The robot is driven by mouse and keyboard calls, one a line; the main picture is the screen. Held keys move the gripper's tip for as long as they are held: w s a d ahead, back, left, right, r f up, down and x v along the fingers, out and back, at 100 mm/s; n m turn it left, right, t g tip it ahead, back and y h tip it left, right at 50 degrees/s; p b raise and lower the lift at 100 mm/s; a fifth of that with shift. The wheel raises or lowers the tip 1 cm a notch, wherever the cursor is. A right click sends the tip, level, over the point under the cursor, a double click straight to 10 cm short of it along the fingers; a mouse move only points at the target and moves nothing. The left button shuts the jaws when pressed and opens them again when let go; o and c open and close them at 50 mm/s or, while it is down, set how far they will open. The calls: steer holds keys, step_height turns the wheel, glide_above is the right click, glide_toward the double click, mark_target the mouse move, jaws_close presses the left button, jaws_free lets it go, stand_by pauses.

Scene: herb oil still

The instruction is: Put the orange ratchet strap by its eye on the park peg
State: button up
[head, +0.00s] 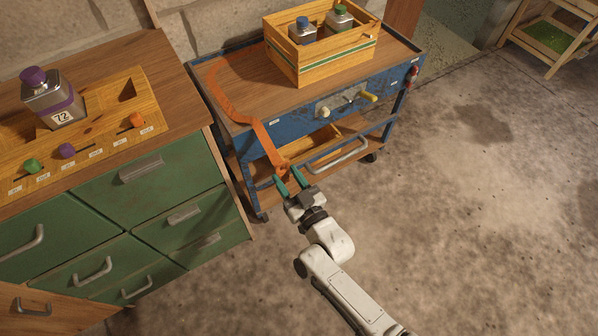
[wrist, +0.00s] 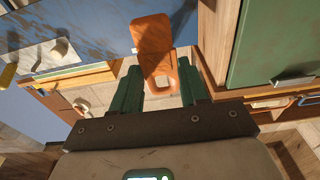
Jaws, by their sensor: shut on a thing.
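The orange ratchet strap (head: 229,108) lies along the left side of the blue cart's top and hangs over its front edge. My gripper (head: 286,175), with green fingers, is shut on the strap's eye end in front of the cart. In the wrist view the orange eye (wrist: 165,78) shows between the fingers, its square hole visible. Two pegs stick out of a pale plate on the cart's front, a cream one (head: 323,112) and a yellow one (head: 368,96). They are up and right of my gripper. I cannot tell which is the park peg.
A wooden crate (head: 313,70) with two bottles stands on the cart (head: 290,118). A cart handle (head: 338,157) juts out right of my gripper. The green drawer cabinet (head: 160,195) is close on the left.

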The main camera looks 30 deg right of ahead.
steer(key=w, duration=0.7)
steer(key=shift+b, duration=0.4)
stand_by(0.5)
steer(key=shift+w, duration=0.75)
steer(key=shift+w+f+b, duration=0.15)
steer(key=shift+w+b, duration=0.35)
steer(key=shift+w, duration=0.8)
stand_by(1.4)
steer(key=shift+w+f+b, duration=0.25)
steer(key=shift+w+b, duration=0.25)
steer(key=shift+w, duration=0.15)
stand_by(1.3)
steer(key=shift+f, duration=0.2)
stand_by(0.5)
steer(key=o, duration=1.1)
